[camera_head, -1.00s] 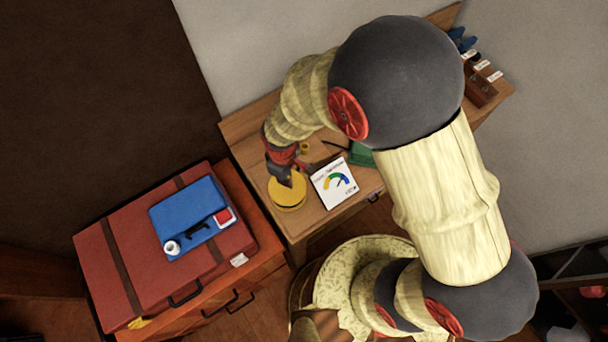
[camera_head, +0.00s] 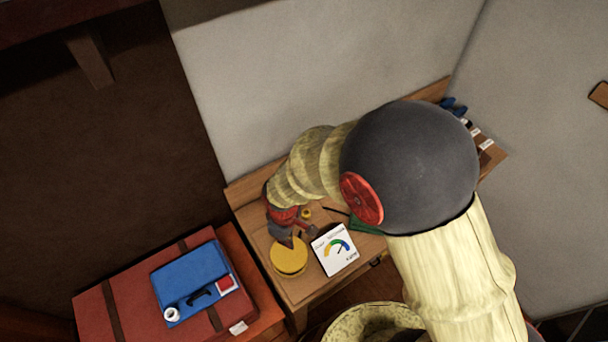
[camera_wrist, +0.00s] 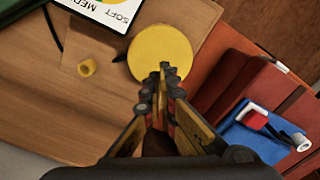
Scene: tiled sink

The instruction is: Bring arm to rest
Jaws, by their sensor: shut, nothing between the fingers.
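My arm reaches across the head view from the lower right to the wooden desk. My gripper (camera_head: 288,240) is just above or at the edge of a yellow disc (camera_head: 290,258) on the desk; I cannot tell if they touch. In the wrist view my gripper (camera_wrist: 164,70) is shut, with its fingertips together and nothing between them. Its tips overlap the lower edge of the yellow disc (camera_wrist: 160,48) there.
A white card with a coloured gauge (camera_head: 335,250) lies right of the disc. A red case (camera_head: 130,300) carrying a blue box (camera_head: 190,281) stands left. A grey wall rises behind the desk.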

